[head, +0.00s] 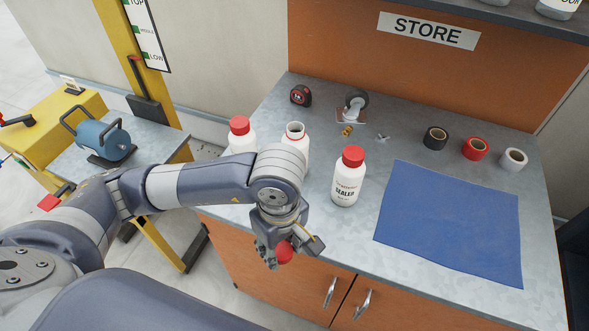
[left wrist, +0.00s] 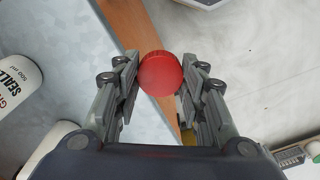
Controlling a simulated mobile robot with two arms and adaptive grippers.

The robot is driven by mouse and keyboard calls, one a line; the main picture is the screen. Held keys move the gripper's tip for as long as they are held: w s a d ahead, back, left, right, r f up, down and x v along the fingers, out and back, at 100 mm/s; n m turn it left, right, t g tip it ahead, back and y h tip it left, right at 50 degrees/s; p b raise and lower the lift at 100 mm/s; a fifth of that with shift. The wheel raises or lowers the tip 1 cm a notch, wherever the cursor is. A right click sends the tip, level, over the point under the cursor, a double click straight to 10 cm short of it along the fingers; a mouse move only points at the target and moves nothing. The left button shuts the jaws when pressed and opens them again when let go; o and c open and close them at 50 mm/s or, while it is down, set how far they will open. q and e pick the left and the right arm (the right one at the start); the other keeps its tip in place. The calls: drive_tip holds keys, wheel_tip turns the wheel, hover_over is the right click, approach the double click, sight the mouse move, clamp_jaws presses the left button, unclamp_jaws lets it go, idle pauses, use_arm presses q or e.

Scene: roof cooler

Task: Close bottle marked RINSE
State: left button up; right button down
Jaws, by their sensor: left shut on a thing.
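My left gripper (head: 277,250) is shut on a red cap (head: 284,252), in front of the bench's front edge. The left wrist view shows the cap (left wrist: 160,73) between the fingertips. An uncapped white bottle (head: 294,138) stands on the bench with its mouth open; my arm hides its lower front and any label. To its left a white bottle with a red cap (head: 240,126) stands partly behind my arm, label hidden. To its right is a red-capped white bottle marked SEALED (head: 345,190). I cannot read RINSE anywhere. My right gripper is out of view.
The grey bench top (head: 330,245) also holds a blue mat (head: 452,222), rolls of tape (head: 474,149), a tape measure (head: 301,95) and a caster (head: 355,103). A STORE sign (head: 429,31) is on the back panel. A side table with a blue device (head: 100,138) stands left.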

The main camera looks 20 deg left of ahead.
use_arm(q)
drive_tip(key=w+a+r+m, duration=0.4)
drive_tip(key=r+m, duration=0.3)
drive_tip(key=m, duration=0.4)
drive_tip(key=shift+w+a+r+m, duration=0.25)
drive_tip(key=shift+a+r+m, duration=0.15)
drive_tip(key=shift+a, duration=0.45)
